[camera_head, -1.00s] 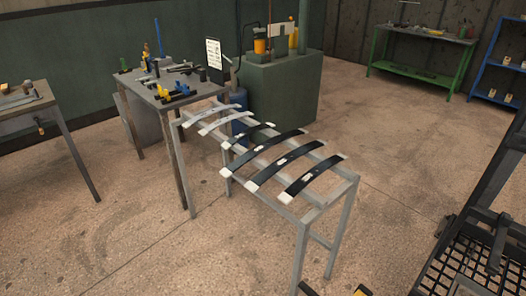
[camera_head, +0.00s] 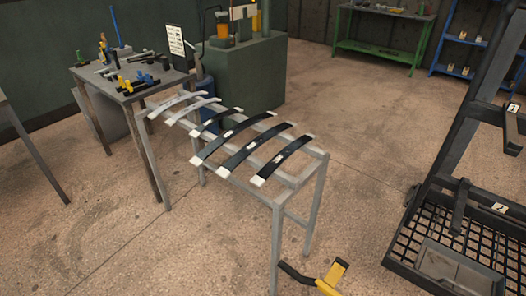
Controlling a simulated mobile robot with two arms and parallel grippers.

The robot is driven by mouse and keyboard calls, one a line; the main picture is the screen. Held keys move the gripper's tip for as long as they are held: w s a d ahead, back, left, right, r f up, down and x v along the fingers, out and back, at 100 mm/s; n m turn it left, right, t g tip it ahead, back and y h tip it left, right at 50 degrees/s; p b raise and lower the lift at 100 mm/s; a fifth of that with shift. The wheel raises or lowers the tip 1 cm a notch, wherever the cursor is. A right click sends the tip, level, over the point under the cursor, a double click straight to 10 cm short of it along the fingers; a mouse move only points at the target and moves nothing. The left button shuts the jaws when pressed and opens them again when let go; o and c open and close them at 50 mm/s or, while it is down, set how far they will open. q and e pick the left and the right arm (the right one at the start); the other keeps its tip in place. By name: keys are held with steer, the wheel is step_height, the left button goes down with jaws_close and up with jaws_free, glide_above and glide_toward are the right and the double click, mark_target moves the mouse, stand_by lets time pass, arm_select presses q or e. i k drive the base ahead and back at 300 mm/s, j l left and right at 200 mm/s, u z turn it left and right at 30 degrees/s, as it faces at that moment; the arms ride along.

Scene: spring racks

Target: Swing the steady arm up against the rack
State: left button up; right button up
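A dark upright rack (camera_head: 452,150) stands at the right edge, with number tags 2 (camera_head: 500,208) and 3 (camera_head: 512,107) and a black mesh base (camera_head: 407,247). Short dark arms stick out from it; I cannot tell whether one is the steady arm. A yellow-and-black piece (camera_head: 333,277) with a black bar pokes up at the bottom edge, cut off by the frame. It looks like a handled part, but I cannot tell what it belongs to. Neither of my grippers is in view.
A grey metal stand (camera_head: 278,203) holds several black and light leaf springs. Behind it are a tool-covered bench (camera_head: 128,92) and a green cabinet (camera_head: 240,70). A green bench (camera_head: 375,45) and blue shelf (camera_head: 462,70) stand at the back.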

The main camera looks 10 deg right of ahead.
mark_target(340, 267)
steer(key=z, duration=0.95)
